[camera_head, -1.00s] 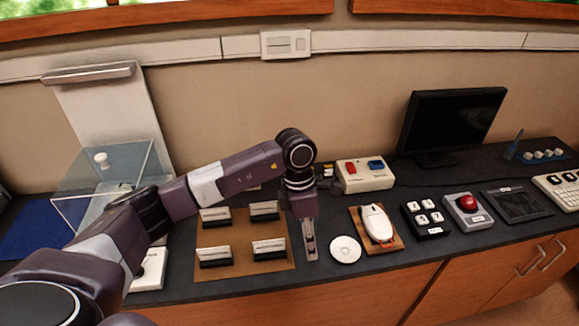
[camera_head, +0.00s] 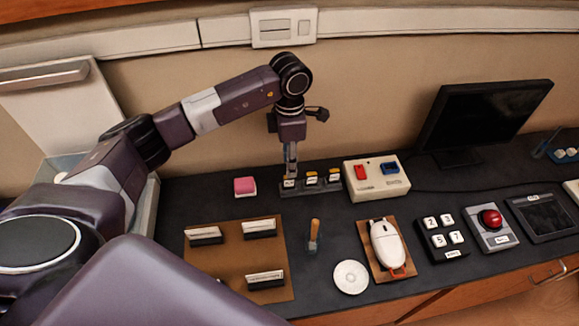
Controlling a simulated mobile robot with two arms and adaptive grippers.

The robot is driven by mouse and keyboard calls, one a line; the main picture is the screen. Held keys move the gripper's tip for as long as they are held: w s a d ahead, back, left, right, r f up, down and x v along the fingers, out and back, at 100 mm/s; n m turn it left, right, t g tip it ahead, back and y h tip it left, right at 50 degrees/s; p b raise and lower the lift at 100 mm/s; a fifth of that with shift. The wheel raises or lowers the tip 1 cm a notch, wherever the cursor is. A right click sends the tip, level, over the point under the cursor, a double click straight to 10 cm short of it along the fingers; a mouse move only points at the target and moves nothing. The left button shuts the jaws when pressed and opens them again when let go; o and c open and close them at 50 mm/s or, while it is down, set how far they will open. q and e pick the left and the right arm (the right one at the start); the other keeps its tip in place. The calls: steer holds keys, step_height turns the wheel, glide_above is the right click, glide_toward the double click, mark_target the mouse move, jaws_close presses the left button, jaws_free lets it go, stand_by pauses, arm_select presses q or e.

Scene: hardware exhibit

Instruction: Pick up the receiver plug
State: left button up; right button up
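The labels are too small to read, so I cannot tell which piece is the receiver plug. My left gripper (camera_head: 290,175) points down over the leftmost piece (camera_head: 288,183) and partly covers it. The fingers look close together; I cannot tell whether they touch or grip it. The middle piece (camera_head: 311,179) and right piece (camera_head: 334,177) stand apart from the gripper. My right gripper is not in view.
A cream box (camera_head: 376,188) with red and blue parts stands right of the rack, a pink block (camera_head: 245,187) left. In front are a wooden-handled tool (camera_head: 314,236), white disc (camera_head: 351,277), mouse (camera_head: 387,243) and brown mat (camera_head: 216,270). A monitor (camera_head: 487,113) stands at back right.

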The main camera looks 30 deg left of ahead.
mark_target(289, 179)
arm_select(q)
steer(key=shift+f, duration=0.35)
steer(key=shift+s+d+f+p, duration=0.25)
steer(key=shift+s+f+p, duration=0.25)
steer(key=shift+s+f, duration=0.05)
steer(key=shift+s+f+p, duration=0.15)
steer(key=shift+f+p, duration=0.2)
steer(key=f, duration=0.1)
steer(key=f+p, duration=0.1)
steer(key=f, duration=0.2)
steer(key=shift+w+a+f, duration=0.25)
steer(key=shift+w+f, duration=0.05)
steer(key=shift+w, duration=0.1)
steer(key=shift+s, duration=0.1)
steer(key=shift+d, duration=0.1)
steer(key=shift+c, duration=0.4)
jaws_close()
